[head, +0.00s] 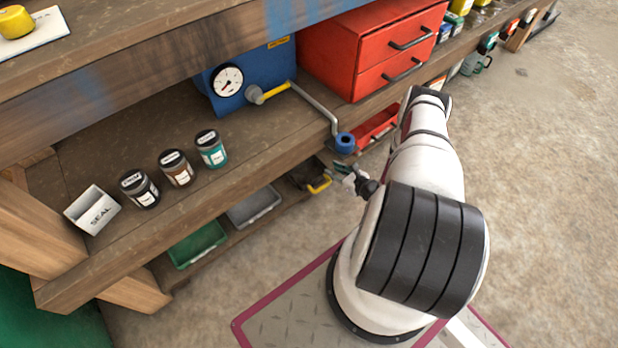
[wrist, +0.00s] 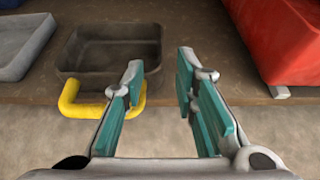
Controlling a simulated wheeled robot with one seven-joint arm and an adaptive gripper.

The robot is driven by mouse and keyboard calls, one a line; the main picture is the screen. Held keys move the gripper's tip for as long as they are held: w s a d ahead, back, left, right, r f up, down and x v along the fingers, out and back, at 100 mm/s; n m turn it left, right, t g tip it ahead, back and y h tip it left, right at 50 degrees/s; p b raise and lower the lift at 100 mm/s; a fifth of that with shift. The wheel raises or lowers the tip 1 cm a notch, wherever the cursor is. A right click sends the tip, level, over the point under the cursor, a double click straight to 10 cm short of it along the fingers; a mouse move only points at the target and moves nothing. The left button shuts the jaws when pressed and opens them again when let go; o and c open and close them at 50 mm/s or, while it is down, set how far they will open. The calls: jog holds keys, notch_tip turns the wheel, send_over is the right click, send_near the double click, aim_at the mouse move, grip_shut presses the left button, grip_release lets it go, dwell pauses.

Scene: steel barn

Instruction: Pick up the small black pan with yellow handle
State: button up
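The small black pan (wrist: 108,52) sits on a wooden lower shelf, in the upper middle of the wrist view. Its yellow handle (wrist: 72,98) is a loop that sticks out over the shelf's front edge toward me. My gripper (wrist: 160,75) is open and empty, with teal pads. Its left finger overlaps the right side of the handle in the picture; I cannot tell whether they touch. In the head view the pan's dark body is partly hidden under the bench, with the yellow handle (head: 320,185) showing left of my gripper (head: 347,172).
A red bin (wrist: 275,40) stands right of the pan, and a grey tray (wrist: 22,45) lies left. A green tray (head: 197,245) is farther left on the lower shelf. Above, the bench holds jars (head: 176,168), a blue gauge unit (head: 250,75) with a protruding lever, and red drawers (head: 370,45).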

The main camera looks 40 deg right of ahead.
aim_at(324, 164)
jog(key=shift+b+x, duration=1.85)
jog(key=shift+x, duration=1.85)
jog(key=shift+d, duration=0.1)
grip_shut()
